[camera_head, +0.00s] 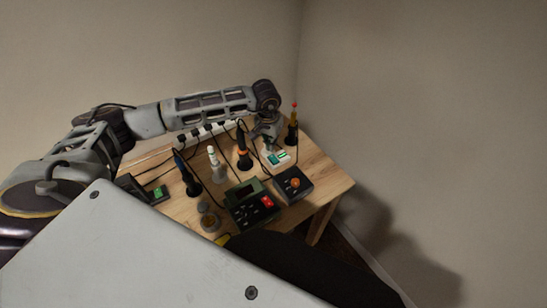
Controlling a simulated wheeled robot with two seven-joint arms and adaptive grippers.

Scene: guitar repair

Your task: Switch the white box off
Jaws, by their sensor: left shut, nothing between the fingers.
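The white box (285,164), with a green patch on its top, sits on the wooden table (332,178) toward its back right. My left gripper (269,143) reaches down from above, its fingers shut and empty, close over the back left part of the white box. I cannot tell whether the fingertips touch it. The gripper and its cable hide part of the box. The state of its switch is too small to tell. My right gripper is not in view.
Soldering irons in stands surround the box, one with an orange collar (243,147) and one with a red tip (293,123). In front are a black box with an orange knob (294,184) and a dark green unit (253,209). A power strip (205,134) runs along the back edge.

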